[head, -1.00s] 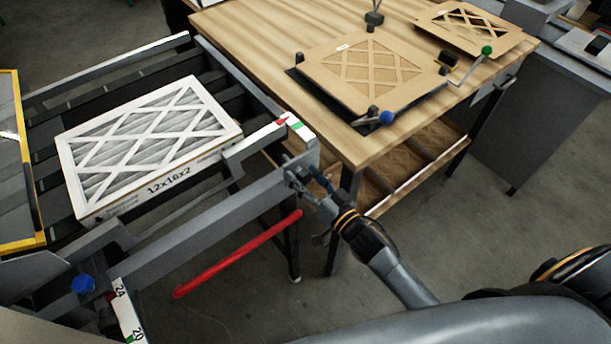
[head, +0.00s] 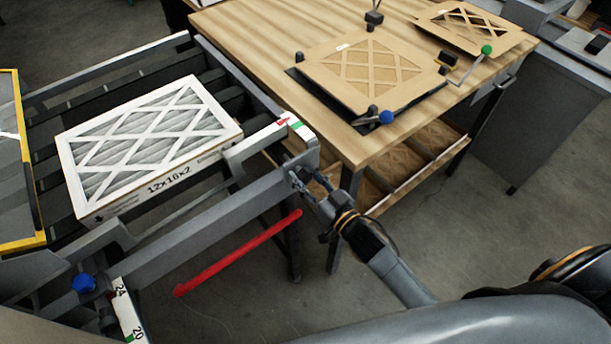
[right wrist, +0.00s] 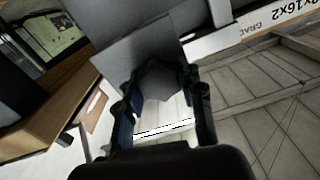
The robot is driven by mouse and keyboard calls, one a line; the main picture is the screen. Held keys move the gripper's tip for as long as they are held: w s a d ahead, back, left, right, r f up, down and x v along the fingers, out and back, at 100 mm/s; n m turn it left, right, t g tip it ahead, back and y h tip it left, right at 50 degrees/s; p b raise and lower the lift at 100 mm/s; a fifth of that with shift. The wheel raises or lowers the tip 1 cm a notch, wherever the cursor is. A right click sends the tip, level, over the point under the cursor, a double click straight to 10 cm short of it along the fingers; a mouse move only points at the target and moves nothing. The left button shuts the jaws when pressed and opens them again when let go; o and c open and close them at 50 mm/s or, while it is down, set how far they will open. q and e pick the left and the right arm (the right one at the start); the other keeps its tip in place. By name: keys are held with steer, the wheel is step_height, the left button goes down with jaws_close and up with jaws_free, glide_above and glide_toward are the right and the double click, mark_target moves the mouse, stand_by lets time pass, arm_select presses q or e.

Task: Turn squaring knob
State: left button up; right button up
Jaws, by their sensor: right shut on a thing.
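My right gripper (head: 305,180) is at the near right end of the conveyor's grey side rail, by the white scale plate with red and green marks (head: 295,127). In the right wrist view its two fingers (right wrist: 163,105) close around a grey many-sided knob (right wrist: 160,82), which they mostly hide in the head view. A white-framed filter (head: 150,145) marked 12x16x2 lies flat on the dark conveyor slats, beside the guide bar. A blue knob (head: 83,284) sits at the lower left, apart from the gripper. My left gripper is out of view.
A wooden table (head: 250,50) stands behind, with a cardboard filter frame (head: 365,65) on a dark fixture with a blue-ended handle (head: 386,117). A red bar (head: 238,254) hangs under the rail. The floor at right is open.

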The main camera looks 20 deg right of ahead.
steer(key=n, duration=0.5)
steer(key=shift+n, duration=0.3)
steer(key=n+b, duration=0.1)
steer(key=n, duration=0.3)
steer(key=n+b, duration=0.1)
steer(key=n, duration=0.4)
steer(key=shift+f+n, duration=0.1)
steer(key=shift+n, duration=0.3)
steer(key=shift+n+b, duration=0.7)
steer(key=shift+n, duration=1.3)
steer(key=o, duration=1.2)
steer(key=shift+a, duration=0.1)
